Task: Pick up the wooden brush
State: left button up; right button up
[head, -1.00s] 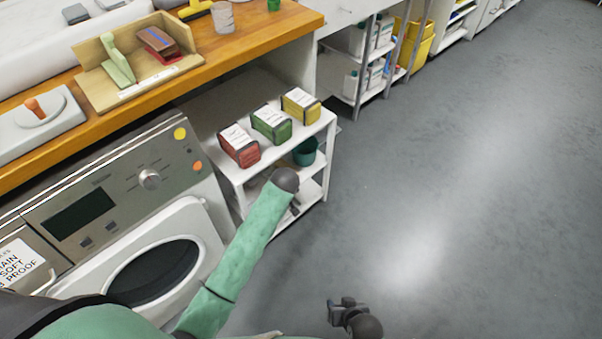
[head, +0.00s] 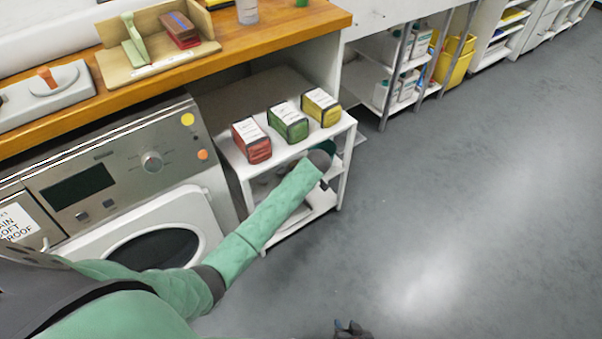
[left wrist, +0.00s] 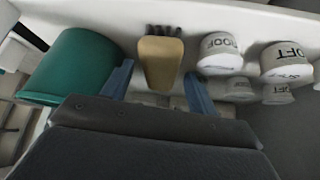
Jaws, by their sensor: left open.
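The wooden brush (left wrist: 161,62) shows in the left wrist view as a tan wooden body with dark bristles at its far end. It lies on a white surface. My left gripper (left wrist: 158,72) is open, with one blue finger on each side of the brush; I cannot tell whether they touch it. In the head view, my left arm reaches to the white shelf unit below its top board, and the left gripper and the brush are hidden. My right gripper (head: 352,329) shows only as a small piece at the bottom edge; its jaws are unclear.
A green pot (left wrist: 78,66) stands left of the brush, and several white labelled containers (left wrist: 221,54) are to its right. Red (head: 251,141), green (head: 288,123) and yellow (head: 321,107) packs sit on the shelf unit's top (head: 230,152). Floor to the right is clear.

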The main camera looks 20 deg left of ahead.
pick_arm(q)
jog(key=shift+x, duration=1.4)
jog(key=shift+s, duration=0.1)
jog(key=shift+c, duration=0.2)
jog(key=c, duration=0.9)
jog(key=shift+o, duration=0.2)
jog(key=shift+r, duration=0.25)
jog(key=shift+s+d, duration=0.1)
jog(key=shift+d, duration=0.25)
jog(key=s+d, duration=0.4)
jog(key=d, duration=0.3)
jog(key=s+d, duration=0.4)
jog(key=d, duration=0.4)
jog(key=shift+d, duration=0.2)
